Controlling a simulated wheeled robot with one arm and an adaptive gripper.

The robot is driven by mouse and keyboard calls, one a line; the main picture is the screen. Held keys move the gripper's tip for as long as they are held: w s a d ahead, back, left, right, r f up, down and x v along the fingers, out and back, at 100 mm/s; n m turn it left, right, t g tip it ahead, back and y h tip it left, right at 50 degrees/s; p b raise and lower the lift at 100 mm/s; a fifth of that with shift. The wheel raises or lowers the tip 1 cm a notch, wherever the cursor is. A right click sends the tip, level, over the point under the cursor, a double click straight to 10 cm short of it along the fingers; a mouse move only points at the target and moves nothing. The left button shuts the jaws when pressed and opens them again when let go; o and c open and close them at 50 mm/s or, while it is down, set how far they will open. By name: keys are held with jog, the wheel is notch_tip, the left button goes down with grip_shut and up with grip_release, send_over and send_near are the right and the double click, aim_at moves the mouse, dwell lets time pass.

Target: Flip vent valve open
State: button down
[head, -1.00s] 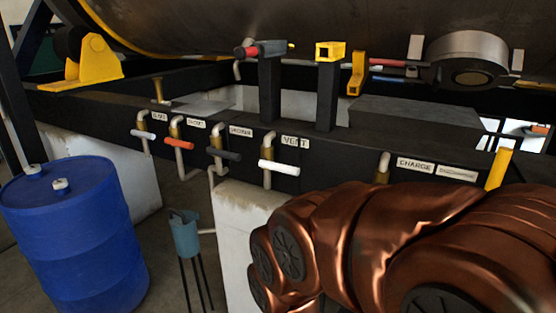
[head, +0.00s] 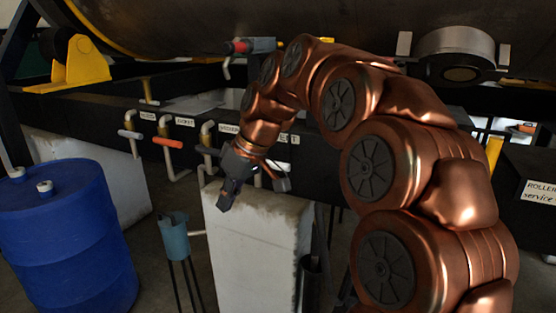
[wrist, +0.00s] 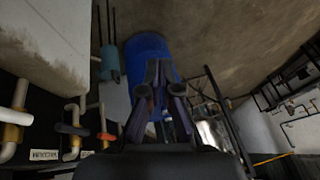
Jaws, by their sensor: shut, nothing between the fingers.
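The vent valve shows in the wrist view at the left edge as a white handle (wrist: 20,94) on a brass body (wrist: 14,117) with white pipe. In the head view my gripper and wrist cover most of it; only bits of white show behind them, and its label is largely hidden. My gripper (head: 224,202) is in front of the valve row, pointing down and left, with nothing in it. In the wrist view my gripper's fingers (wrist: 159,72) are together, to the right of the white handle and apart from it.
Neighbouring valves have a dark handle (wrist: 72,129) and an orange handle (head: 168,142); a white handle (head: 131,134) is further left. A concrete block (head: 255,235) stands below the valves. A blue drum (head: 65,235) and a blue-grey funnel on legs (head: 174,238) stand at left.

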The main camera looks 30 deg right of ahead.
jog(key=w+d+r+n+t+b, duration=0.1)
jog(key=w+d+r+t, duration=0.1)
jog(key=d, duration=0.6)
jog(key=w+d+r+t+b, duration=0.1)
jog(key=w+d+r, duration=0.2)
jog(key=d, duration=0.6)
jog(key=w+d+r+n+t, duration=0.1)
jog(key=w+d+r+t, duration=0.1)
jog(key=w+d, duration=0.3)
jog(key=d+r, duration=0.1)
jog(key=d, duration=0.3)
jog(key=shift+w+d+n+t+h+b, duration=0.25)
jog(key=shift+n+t+h+b, duration=0.05)
jog(key=shift+h+b, duration=0.1)
jog(key=p, duration=0.2)
send_over(279, 164)
notch_tip(279, 164, down, 8)
jog(key=shift+w+f+p, duration=0.1)
jog(key=shift+f+p, duration=0.2)
jog(key=shift+f, duration=1.1)
jog(key=shift+f+b, duration=0.25)
jog(key=shift+b, duration=0.15)
